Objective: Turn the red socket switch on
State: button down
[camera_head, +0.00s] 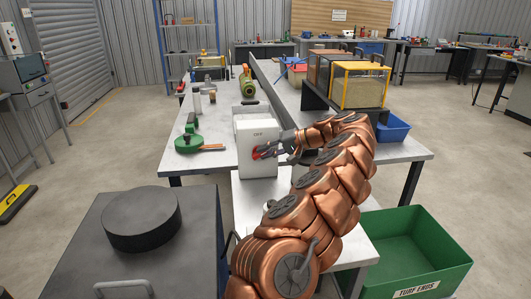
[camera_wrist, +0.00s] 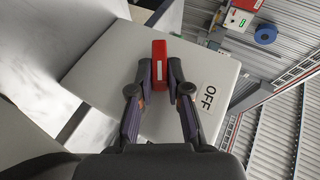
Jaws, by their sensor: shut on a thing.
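The white switch box (camera_head: 244,160) stands upright on the pale table, with the word OFF on its front. My gripper (camera_wrist: 160,70) is shut on the red switch, one dark fingertip on each side. The switch's inner end is hard to make out.
A green tool (camera_head: 189,140) lies on the table left of the box. A yellow-framed case (camera_head: 360,88) stands behind my arm, near a blue bin (camera_head: 393,129). A green bin (camera_head: 420,245) sits at the lower right. Open floor lies left of the table.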

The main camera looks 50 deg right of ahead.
jog(key=c, duration=1.1)
grip_release()
jog(key=shift+v, duration=6)
jog(key=shift+w+r, duration=0.1)
